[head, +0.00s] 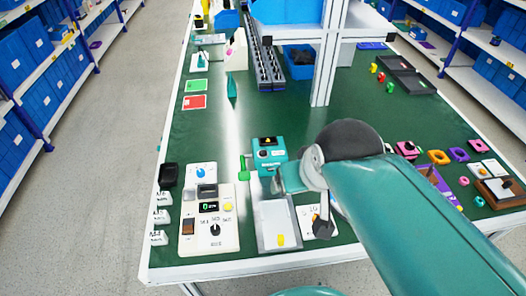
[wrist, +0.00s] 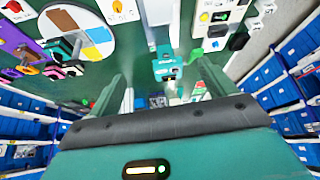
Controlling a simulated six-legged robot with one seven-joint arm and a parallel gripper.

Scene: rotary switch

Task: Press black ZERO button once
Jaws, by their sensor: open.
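A white control panel (head: 216,238) lies at the near left of the green table. It has a small dark display (head: 208,207), a black rotary knob (head: 215,230), a yellow button (head: 227,207) and a brown rocker switch (head: 187,226). No ZERO label is readable, so I cannot tell which part is the black ZERO button. Part of what looks like the panel shows upside down in the wrist view (wrist: 216,17). My gripper (wrist: 160,82) is open in the wrist view, its two teal fingers apart with nothing between them. In the head view my arm mostly hides it.
A teal box (head: 267,153) with a black top part stands right of the panel, near my arm; it also shows in the wrist view (wrist: 167,66). A grey tray (head: 268,243) lies in front of it. Pink and yellow pieces sit at right. The table's left middle is fairly clear.

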